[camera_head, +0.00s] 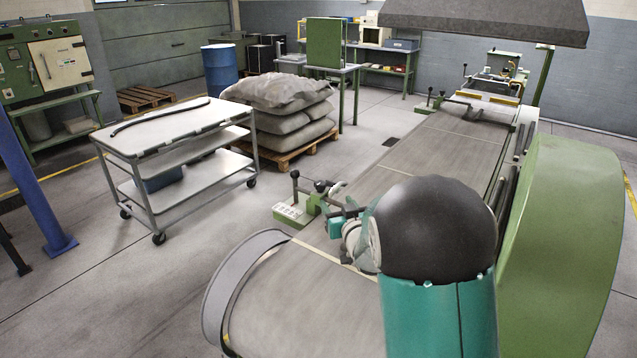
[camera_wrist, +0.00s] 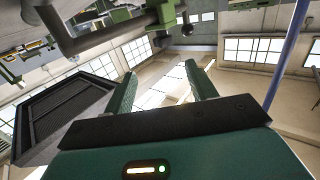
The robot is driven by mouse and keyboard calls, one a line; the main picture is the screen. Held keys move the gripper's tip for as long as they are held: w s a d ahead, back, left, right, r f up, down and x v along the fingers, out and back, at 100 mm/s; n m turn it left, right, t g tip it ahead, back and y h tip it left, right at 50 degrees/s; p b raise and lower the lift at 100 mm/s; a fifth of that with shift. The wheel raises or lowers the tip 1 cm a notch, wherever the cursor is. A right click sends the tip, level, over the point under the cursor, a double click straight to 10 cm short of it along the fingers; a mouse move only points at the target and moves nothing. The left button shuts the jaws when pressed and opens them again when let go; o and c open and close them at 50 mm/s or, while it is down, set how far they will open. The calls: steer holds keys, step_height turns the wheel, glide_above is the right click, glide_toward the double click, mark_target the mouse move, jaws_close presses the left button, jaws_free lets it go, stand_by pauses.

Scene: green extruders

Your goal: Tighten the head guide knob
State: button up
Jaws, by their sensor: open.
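A guide bracket with dark knobs (camera_head: 321,186) stands at the near left edge of the grey conveyor belt (camera_head: 425,150). My gripper (camera_head: 345,222) is just beyond my arm, close to this bracket, partly hidden by my arm. In the wrist view its two green fingers (camera_wrist: 160,73) are apart with nothing between them. A dark round knob (camera_wrist: 187,30) on a green clamp (camera_wrist: 165,14) shows beyond the fingertips, apart from them. I cannot tell for sure which knob is the head guide knob.
A dark bar (camera_wrist: 75,40) runs close to the fingers in the wrist view. A green machine cover (camera_head: 575,240) flanks the belt at right. A grey trolley (camera_head: 175,130) and stacked sacks (camera_head: 285,110) stand at left. Open floor lies between trolley and belt.

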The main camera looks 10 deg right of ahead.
mark_target(318, 181)
steer(key=shift+t+y, duration=0.3)
steer(key=w+a, duration=0.1)
steer(key=w, duration=0.8)
steer(key=w+a+f, duration=0.1)
steer(key=w, duration=0.4)
steer(key=shift+w+a, duration=0.2)
steer(key=shift+a, duration=0.15)
steer(key=c, duration=1)
